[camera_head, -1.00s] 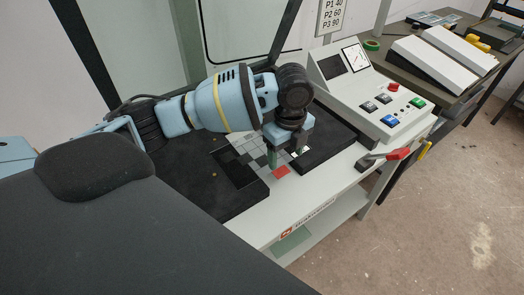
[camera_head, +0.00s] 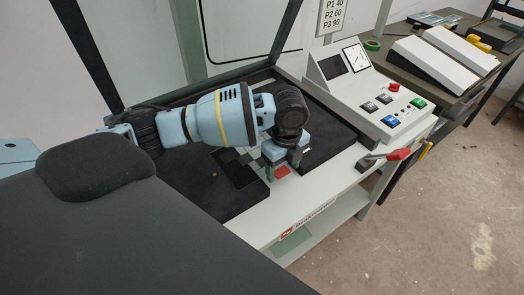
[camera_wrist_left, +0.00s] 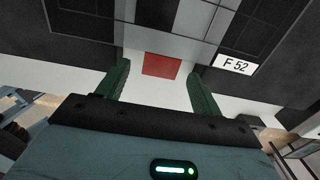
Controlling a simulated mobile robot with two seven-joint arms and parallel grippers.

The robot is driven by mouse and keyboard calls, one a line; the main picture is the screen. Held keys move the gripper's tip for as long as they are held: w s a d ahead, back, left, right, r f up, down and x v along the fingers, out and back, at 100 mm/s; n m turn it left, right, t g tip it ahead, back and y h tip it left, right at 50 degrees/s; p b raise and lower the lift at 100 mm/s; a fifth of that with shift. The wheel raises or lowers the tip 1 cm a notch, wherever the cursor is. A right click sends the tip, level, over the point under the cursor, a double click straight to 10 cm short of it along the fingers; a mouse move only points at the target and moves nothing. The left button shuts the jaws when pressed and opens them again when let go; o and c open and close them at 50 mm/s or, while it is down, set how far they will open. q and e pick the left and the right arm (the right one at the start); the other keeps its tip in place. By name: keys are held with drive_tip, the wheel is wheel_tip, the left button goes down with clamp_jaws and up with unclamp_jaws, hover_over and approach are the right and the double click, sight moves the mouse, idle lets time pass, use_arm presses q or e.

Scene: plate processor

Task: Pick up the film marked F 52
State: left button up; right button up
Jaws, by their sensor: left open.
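The film (camera_wrist_left: 190,22) lies flat, a sheet of grey and black patches, partly outside the left wrist view. A white label reading F 52 (camera_wrist_left: 236,64) and a red patch (camera_wrist_left: 162,65) are at its near edge. In the head view, my arm hides much of the film (camera_head: 232,158), and the red patch (camera_head: 282,172) shows below the gripper. My left gripper (camera_head: 282,167) is open over the near edge. In the left wrist view its green fingers (camera_wrist_left: 159,72) stand on either side of the red patch. I cannot tell whether they touch. My right gripper is out of view.
The film lies between black pads (camera_head: 205,195) on a white processor (camera_head: 300,213). Its raised dark-framed lid (camera_head: 235,55) stands behind my arm. To the right are a control panel (camera_head: 385,105) with coloured buttons and a red-handled lever (camera_head: 398,154). Open floor lies at the right.

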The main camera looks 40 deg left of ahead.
use_arm(q)
drive_tip(key=shift+f, duration=0.2)
idle(0.3)
drive_tip(key=c, duration=1.1)
drive_tip(key=shift+o, duration=0.2)
drive_tip(key=shift+r, duration=0.45)
drive_tip(key=r, duration=0.3)
drive_tip(key=shift+s+d+r, duration=0.15)
drive_tip(key=shift+s+d, duration=0.15)
drive_tip(key=s+d+r+p, duration=0.1)
drive_tip(key=s+d, duration=0.9)
drive_tip(key=s, duration=0.1)
drive_tip(key=shift+s+r, duration=0.15)
